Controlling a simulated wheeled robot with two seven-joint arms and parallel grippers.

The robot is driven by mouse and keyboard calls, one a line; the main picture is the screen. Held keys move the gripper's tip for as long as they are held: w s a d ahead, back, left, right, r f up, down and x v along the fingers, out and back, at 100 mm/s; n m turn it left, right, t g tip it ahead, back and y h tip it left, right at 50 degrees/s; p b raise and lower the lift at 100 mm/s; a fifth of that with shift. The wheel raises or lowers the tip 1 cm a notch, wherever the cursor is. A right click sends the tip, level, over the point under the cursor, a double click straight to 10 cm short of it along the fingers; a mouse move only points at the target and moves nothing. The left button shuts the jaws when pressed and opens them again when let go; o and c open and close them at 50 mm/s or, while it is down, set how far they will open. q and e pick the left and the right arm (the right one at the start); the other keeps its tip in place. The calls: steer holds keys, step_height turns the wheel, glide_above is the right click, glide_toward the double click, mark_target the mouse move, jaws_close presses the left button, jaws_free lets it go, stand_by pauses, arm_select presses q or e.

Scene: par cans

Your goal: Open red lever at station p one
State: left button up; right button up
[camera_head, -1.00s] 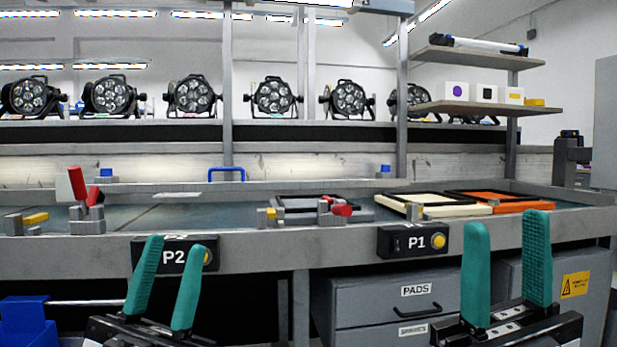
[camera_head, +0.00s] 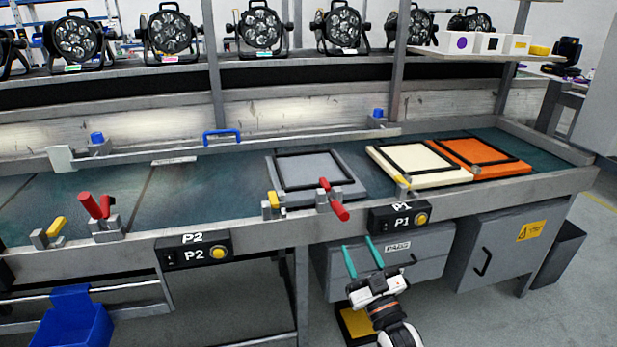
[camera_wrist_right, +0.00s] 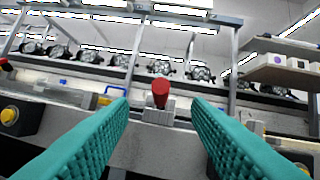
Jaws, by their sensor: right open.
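The red lever (camera_head: 338,209) at station P1 sits on a small grey clamp at the bench's front edge, left of the P1 box (camera_head: 400,217). Its handle points out over the edge, slanting down toward me. My right gripper (camera_head: 362,256) is open and empty, below and in front of the bench edge, lower than the lever. In the right wrist view, the red lever (camera_wrist_right: 160,93) shows end-on, centred beyond the two teal fingers and apart from them. My left gripper is out of view.
A grey pad with a black frame (camera_head: 316,173) lies behind the lever. A yellow-handled clamp (camera_head: 273,201) is to its left. Cream (camera_head: 425,165) and orange (camera_head: 485,158) pads lie to the right. Another red lever (camera_head: 90,205) stands near the P2 box (camera_head: 194,250). Drawers (camera_head: 335,270) are under the bench.

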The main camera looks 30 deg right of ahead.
mark_target(340, 210)
steer(key=shift+g, duration=0.3)
steer(key=x, duration=1.1)
steer(key=shift+d+f, duration=0.2)
steer(key=shift+f, duration=0.15)
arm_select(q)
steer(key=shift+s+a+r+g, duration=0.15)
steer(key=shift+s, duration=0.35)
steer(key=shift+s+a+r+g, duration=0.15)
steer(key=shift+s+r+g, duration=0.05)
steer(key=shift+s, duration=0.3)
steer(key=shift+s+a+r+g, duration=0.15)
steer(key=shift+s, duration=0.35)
arm_select(e)
steer(key=shift+w+r, duration=0.2)
steer(key=shift+w, duration=0.3)
jaws_close()
